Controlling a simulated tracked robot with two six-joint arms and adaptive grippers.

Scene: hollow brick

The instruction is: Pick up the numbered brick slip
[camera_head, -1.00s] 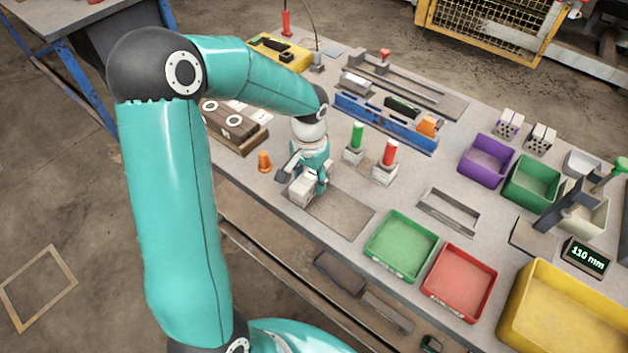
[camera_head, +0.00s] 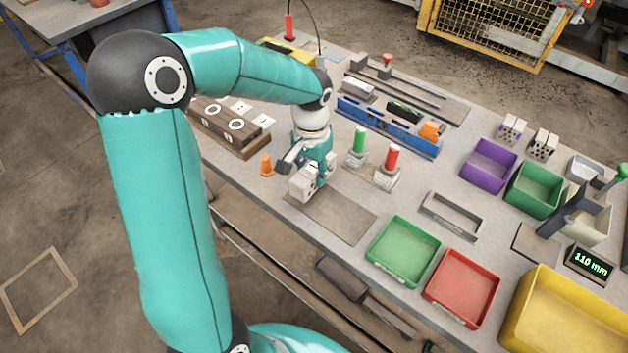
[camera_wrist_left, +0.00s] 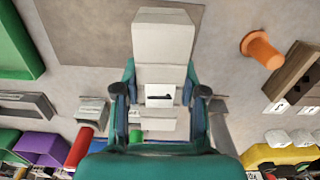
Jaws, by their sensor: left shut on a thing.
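The numbered brick slip (camera_wrist_left: 164,42) is a pale grey-white block. In the left wrist view it sits between my left gripper's fingers (camera_wrist_left: 160,95), with a small dark mark on a white label facing the camera. In the head view my left gripper (camera_head: 309,178) points down near the table's front edge, shut on the slip (camera_head: 303,185). The slip is by the left end of a dark grey mat (camera_head: 335,218). I cannot tell the exact gap below it. My right gripper is not in view.
An orange cone-shaped piece (camera_head: 266,166) stands just left of the gripper. Green (camera_head: 359,142) and red (camera_head: 391,160) cylinders stand to its right. A brown block with white discs (camera_head: 230,128) is behind left. Green (camera_head: 404,281) and red (camera_head: 462,317) trays lie right of the mat.

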